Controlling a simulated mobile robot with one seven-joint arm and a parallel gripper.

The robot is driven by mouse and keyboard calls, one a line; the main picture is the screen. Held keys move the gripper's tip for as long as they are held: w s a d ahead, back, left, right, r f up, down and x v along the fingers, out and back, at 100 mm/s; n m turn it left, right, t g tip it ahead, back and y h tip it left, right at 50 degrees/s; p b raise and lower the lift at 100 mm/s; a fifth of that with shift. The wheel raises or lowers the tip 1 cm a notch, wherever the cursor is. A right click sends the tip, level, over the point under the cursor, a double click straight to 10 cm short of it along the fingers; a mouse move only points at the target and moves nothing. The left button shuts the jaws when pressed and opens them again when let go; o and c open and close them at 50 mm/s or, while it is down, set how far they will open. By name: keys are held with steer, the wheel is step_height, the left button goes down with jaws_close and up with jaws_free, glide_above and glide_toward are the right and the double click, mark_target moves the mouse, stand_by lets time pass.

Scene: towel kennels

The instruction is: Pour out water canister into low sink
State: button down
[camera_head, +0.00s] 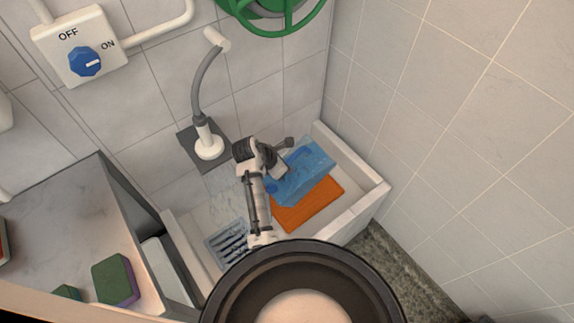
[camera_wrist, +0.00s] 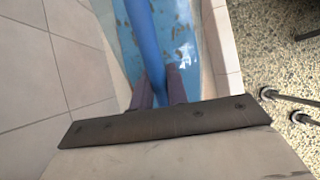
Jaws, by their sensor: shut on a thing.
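The water canister (camera_head: 311,165) is a see-through blue container with a darker blue handle. In the head view it is tilted over the low sink (camera_head: 369,199), at the end of my arm. My gripper (camera_wrist: 159,88) is shut on the canister's blue handle (camera_wrist: 143,40), which runs between the two fingers in the wrist view. The low sink is white, with a grey slotted drain grate (camera_head: 228,243) at its left and an orange board (camera_head: 310,205) below the canister. Pale, water-like streaks show in the basin left of my arm. The fingertips are hidden in the head view.
A grey hose with a white base (camera_head: 208,146) stands behind the sink. A green hand wheel (camera_head: 272,14) and an OFF/ON switch box (camera_head: 80,45) are on the tiled wall. A counter (camera_head: 60,220) with a green and purple sponge (camera_head: 115,280) is at left. A tiled wall closes the right side.

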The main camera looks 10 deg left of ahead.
steer(key=shift+s+a+r+t+h, duration=0.6)
steer(key=shift+a+r+t+h, duration=0.2)
steer(key=shift+r+t, duration=0.1)
steer(key=s+a+t+h+b, duration=0.2)
steer(key=s+a+t+h, duration=0.2)
steer(key=s+a+h, duration=0.1)
steer(key=shift+r+t, duration=0.4)
stand_by(0.8)
steer(key=shift+a, duration=0.1)
